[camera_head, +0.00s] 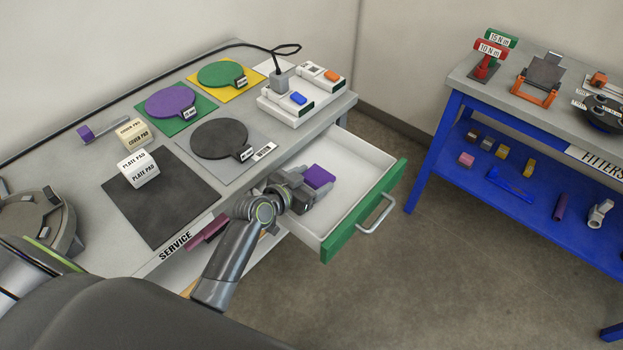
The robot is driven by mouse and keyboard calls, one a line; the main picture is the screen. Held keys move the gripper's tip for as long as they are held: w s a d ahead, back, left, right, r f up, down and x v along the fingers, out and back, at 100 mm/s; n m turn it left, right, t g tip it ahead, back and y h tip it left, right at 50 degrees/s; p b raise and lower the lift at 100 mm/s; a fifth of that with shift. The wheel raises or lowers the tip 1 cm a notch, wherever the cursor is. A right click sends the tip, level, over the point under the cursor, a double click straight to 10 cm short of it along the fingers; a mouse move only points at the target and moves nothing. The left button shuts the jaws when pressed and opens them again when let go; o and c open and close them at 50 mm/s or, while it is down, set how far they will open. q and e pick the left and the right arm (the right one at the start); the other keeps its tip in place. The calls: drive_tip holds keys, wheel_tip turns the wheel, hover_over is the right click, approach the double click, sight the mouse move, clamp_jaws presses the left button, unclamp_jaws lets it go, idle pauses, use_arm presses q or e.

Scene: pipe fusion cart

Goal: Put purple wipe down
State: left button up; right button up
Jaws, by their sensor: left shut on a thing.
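The purple wipe (319,177) is a small purple block at the tip of my left gripper (306,185). The gripper is shut on it, over the left part of the open white drawer (350,163) with a green front. I cannot tell whether the wipe touches the drawer floor. My left arm hides part of the drawer's near left side. My right gripper is out of view.
The grey bench (80,202) behind holds a dark mat (160,205), several round plates, two labelled pads and a white socket unit (300,101). The drawer's right part is empty. A blue-framed table (440,125) stands right, across clear floor.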

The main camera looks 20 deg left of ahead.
use_arm(q)
drive_tip(key=shift+f+b, duration=0.3)
drive_tip(key=shift+f, duration=0.15)
drive_tip(key=o, duration=0.9)
drive_tip(key=shift+o, duration=0.2)
drive_tip(key=shift+r, duration=0.2)
drive_tip(key=shift+r+p, duration=0.25)
drive_tip(key=shift+p, duration=0.15)
drive_tip(key=shift+r+p, duration=0.45)
drive_tip(key=shift+p, duration=0.05)
drive_tip(key=b+v, duration=0.1)
drive_tip(key=v, duration=1.1)
drive_tip(key=shift+f, duration=0.2)
